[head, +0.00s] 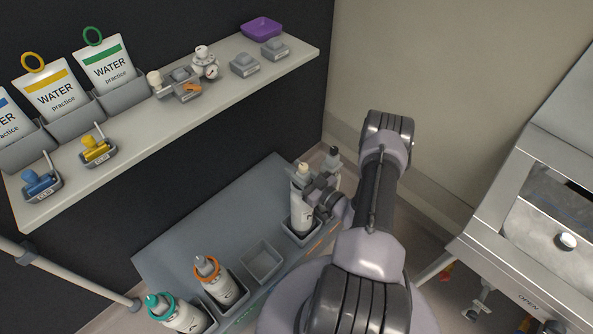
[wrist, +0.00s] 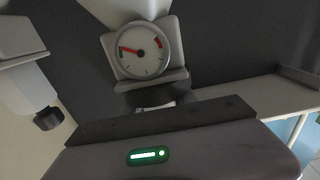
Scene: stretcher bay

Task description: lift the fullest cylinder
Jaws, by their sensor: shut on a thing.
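My gripper (head: 322,190) is shut on the white cylinder with a cream top (head: 301,212), which stands upright at the holder at the right end of the low grey bench. In the wrist view a round gauge (wrist: 138,50) faces me, with a green mark at left and a red mark at upper right; its needle points to the left, near the green. A cylinder with an orange collar (head: 218,282) and one with a teal collar (head: 180,313) stand in holders at front left. Whether the held cylinder's base is clear of its holder I cannot tell.
An empty holder (head: 262,262) lies between the orange-collared and held cylinders. A dark-topped item (head: 332,160) is close behind my gripper. A shelf (head: 130,136) with water pouches, clamps and a purple tray (head: 262,28) hangs above. A metal stretcher frame (head: 540,215) is at right.

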